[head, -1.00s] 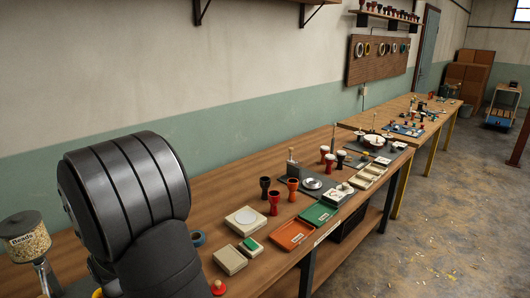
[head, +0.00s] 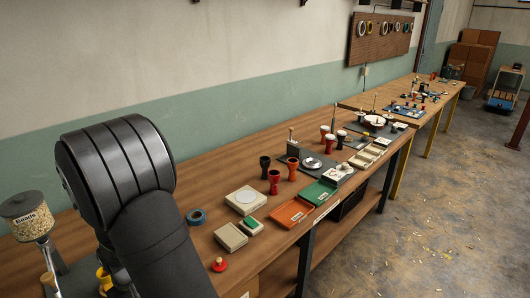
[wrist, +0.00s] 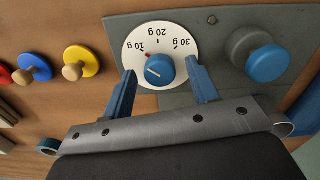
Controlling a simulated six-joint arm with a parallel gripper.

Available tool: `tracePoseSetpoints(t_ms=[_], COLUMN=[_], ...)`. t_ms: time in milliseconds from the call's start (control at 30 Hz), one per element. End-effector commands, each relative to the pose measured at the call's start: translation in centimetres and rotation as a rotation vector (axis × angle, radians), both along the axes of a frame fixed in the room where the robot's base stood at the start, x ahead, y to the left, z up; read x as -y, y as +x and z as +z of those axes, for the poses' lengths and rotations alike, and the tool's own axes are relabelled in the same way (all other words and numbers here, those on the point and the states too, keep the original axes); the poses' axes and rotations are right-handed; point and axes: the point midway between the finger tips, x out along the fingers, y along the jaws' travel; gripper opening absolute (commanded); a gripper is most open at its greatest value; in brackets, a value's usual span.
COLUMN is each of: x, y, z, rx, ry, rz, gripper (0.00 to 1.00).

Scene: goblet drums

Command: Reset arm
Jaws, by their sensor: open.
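My gripper (wrist: 163,72) is open in the wrist view, with one blue finger on each side of a blue dial knob (wrist: 154,75). I cannot tell whether the fingers touch anything. The knob has a white pointer line and sits on a round white dial (wrist: 160,28) marked 10 g, 20 g and 30 g. A small red mark is near the 10 g label. My dark arm fills the left front of the head view, where the gripper itself is hidden.
A grey plate (wrist: 225,14) carries the dial and a blue-faced round knob (wrist: 267,63). Wooden-stemmed yellow (wrist: 82,60) and blue (wrist: 41,66) pieces lie nearby. A beads dispenser (head: 28,218) stands left of my arm. Trays, including an orange one (head: 291,214), line the bench right of it.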

Motion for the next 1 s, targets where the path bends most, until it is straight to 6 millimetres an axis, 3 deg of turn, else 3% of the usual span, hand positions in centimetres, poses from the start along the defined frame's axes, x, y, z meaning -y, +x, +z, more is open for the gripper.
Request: tracePoseSetpoints(t_ms=[1000], x=[0.00], y=[0.00], z=[0.01], rx=[0.000], ry=[0.000], rz=[-0.801], gripper=[0.54])
